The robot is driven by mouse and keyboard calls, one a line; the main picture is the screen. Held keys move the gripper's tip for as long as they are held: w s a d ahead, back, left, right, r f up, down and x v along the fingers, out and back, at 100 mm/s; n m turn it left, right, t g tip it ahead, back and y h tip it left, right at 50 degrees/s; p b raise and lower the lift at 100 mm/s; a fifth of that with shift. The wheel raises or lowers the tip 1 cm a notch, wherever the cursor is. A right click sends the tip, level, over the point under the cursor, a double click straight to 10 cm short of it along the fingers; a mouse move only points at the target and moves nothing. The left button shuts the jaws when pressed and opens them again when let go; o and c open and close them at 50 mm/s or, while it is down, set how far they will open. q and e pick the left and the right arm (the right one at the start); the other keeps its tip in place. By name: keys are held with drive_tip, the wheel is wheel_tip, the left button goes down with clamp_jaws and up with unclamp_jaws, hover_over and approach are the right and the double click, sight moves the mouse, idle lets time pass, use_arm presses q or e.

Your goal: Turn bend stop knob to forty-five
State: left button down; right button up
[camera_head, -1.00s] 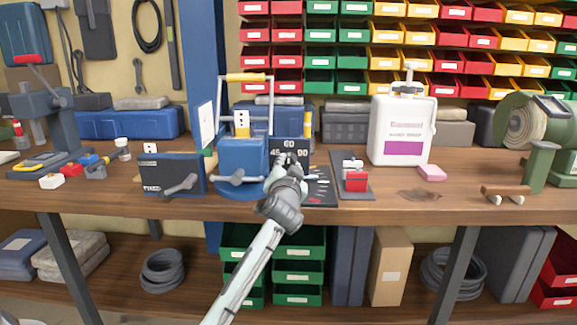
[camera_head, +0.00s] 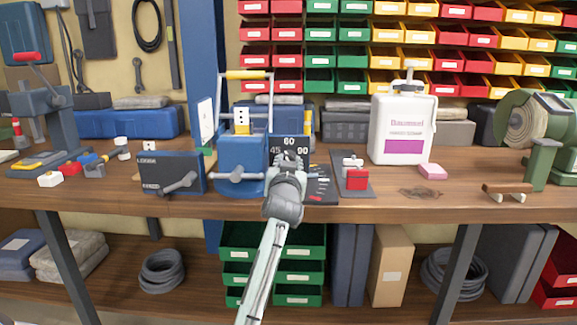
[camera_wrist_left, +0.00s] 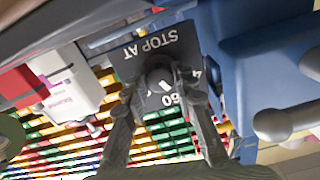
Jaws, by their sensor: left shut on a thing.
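The bend stop panel (camera_head: 288,142) is a dark plate with white numbers 45, 60 and 90, behind my left gripper on the bench. In the left wrist view the plate (camera_wrist_left: 135,62) shows "STOP AT", 60 and part of a 4. The dark round bend stop knob (camera_wrist_left: 160,80) sits between my left fingertips (camera_wrist_left: 160,88), which are shut on it. In the head view my left gripper (camera_head: 287,160) covers the knob, so its pointer setting cannot be read there. My right gripper is not in view.
A blue bender body (camera_head: 240,160) with a yellow-topped handle stands just left of the gripper. A dark box with a lever (camera_head: 172,173) is further left. A small red block (camera_head: 357,179) and a white jug (camera_head: 402,130) stand to the right.

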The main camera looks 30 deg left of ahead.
use_arm(q)
drive_tip(key=shift+n, duration=3)
drive_tip(key=c, duration=1.2)
unclamp_jaws()
wheel_tip(320, 180, up, 10)
drive_tip(key=shift+f, duration=0.1)
